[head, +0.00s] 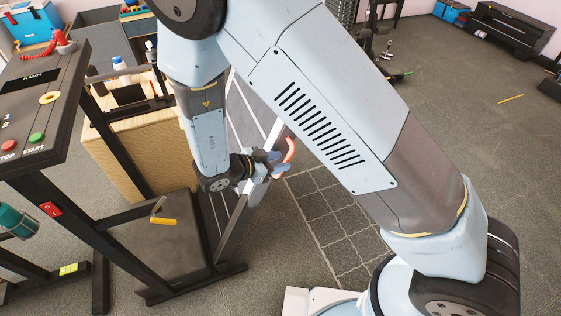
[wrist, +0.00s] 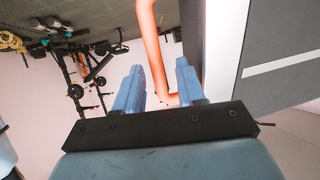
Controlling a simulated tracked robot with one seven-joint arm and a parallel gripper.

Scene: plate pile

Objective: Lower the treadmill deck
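The treadmill deck (head: 238,118) is a dark panel with white stripes. It stands folded up, steeply tilted, behind my forearm; part of it is hidden. In the wrist view the deck (wrist: 282,40) fills the upper right. A red-orange bar handle (head: 290,150) sticks out at the deck's edge; in the wrist view the handle (wrist: 152,45) runs down and bends right. My gripper (head: 273,165) is at this handle. In the wrist view its blue fingers (wrist: 158,75) are apart, with the handle showing in the gap; I cannot tell whether they touch it.
The treadmill console (head: 40,85) with red and green buttons and its dark frame stand at left. A yellow-gripped lever (head: 163,221) is at the base. A wooden box (head: 130,150) is behind the frame. Open grey floor (head: 450,130) and a grid-patterned mat (head: 335,220) lie to the right.

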